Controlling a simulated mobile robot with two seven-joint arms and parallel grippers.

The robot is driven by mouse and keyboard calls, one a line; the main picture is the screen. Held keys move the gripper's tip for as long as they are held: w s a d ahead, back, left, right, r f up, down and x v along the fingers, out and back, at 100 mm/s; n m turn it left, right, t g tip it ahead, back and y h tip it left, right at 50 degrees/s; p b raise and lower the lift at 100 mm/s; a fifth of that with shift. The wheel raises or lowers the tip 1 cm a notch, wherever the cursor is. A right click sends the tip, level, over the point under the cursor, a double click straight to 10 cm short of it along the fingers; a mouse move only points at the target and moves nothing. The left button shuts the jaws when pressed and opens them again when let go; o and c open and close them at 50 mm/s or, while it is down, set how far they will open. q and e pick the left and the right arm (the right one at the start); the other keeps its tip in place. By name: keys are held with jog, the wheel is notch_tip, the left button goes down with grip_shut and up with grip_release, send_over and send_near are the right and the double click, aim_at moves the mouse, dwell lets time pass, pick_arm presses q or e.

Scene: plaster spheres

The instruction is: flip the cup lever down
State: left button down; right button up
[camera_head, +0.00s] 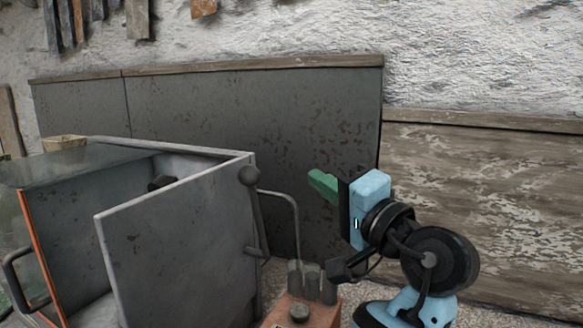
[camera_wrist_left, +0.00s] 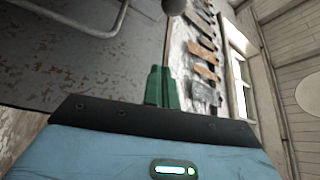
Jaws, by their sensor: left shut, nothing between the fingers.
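In the left wrist view, a dark round knob (camera_wrist_left: 174,6) shows at the top, beyond the fingertips. My left gripper (camera_head: 322,185) has green fingers, pressed together and empty. My right gripper is not in view.
A thin bent metal pipe (camera_head: 295,212) rises between the cabinet and my left gripper. A reddish block (camera_head: 300,312) with small dark knobs sits below it. The cabinet's door stands open toward the front. Grey panels (camera_head: 250,115) line the wall behind.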

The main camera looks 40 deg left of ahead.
pick_arm(q)
jog(key=shift+s+r, duration=0.1)
